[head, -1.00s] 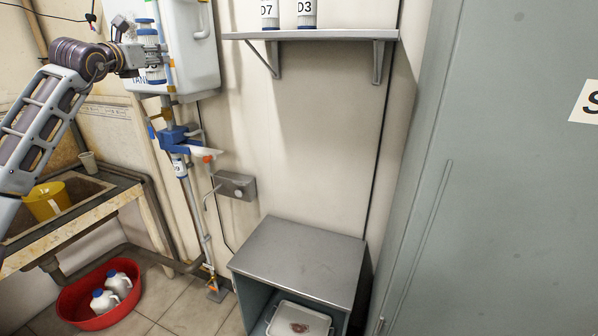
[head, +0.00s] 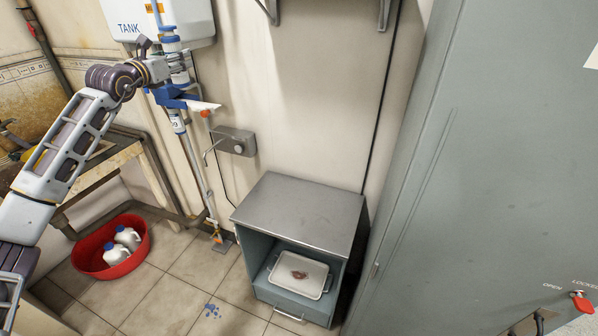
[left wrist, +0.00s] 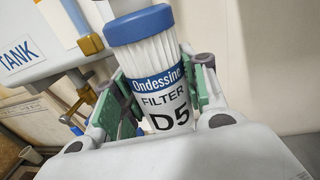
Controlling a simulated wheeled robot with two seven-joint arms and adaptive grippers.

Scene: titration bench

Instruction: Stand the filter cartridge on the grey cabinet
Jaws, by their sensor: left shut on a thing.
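The filter cartridge (left wrist: 158,75) is white and pleated with a blue cap and a band reading "Ondessine FILTER D5". In the left wrist view it stands between the green finger pads of my left gripper (left wrist: 160,108), which is shut on it. In the head view my left gripper (head: 172,70) holds the cartridge (head: 180,76) up near the wall pipe, roughly upright and apart from the cabinet. The small grey cabinet (head: 300,208) stands lower and to the right, with a bare flat metal top. My right gripper is not in view.
A tray (head: 317,290) sits in the cabinet's open front. A tall grey-green locker (head: 470,170) fills the right side. A wall box (head: 236,141), blue clamp (head: 178,98) and white tank (head: 190,22) are near my gripper. A red basin (head: 95,258) with jugs stands on the floor.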

